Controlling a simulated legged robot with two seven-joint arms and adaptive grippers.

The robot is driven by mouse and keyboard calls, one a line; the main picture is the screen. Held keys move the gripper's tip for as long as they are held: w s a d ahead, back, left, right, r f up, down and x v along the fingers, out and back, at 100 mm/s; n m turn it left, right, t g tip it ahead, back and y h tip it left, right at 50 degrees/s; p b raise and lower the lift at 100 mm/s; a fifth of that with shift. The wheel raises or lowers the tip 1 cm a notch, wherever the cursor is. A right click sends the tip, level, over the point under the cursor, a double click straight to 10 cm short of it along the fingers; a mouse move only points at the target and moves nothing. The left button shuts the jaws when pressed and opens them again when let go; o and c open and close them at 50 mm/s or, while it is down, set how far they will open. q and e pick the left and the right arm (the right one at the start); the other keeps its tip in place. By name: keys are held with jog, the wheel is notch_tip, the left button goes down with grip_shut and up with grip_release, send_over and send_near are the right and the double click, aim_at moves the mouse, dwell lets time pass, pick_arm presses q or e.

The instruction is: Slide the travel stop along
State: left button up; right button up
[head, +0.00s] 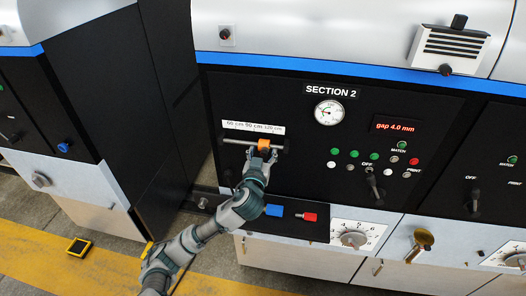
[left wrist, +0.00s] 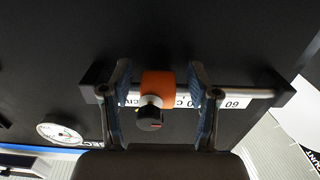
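My right gripper is not in view.
A gauge (head: 328,112), a red "gap 4.0 mm" display (head: 395,126) and several buttons lie right of the rail. A black ledge (head: 236,208) with a blue block (head: 274,211) and a red block (head: 309,217) juts out below. A dial (head: 353,239) is lower right.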

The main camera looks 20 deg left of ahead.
pick_arm(q)
jog(key=shift+s, duration=0.1)
jog(key=v, duration=1.1)
jog(key=shift+s, duration=0.35)
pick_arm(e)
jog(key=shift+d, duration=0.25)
pick_arm(q)
jog(key=shift+f, duration=0.1)
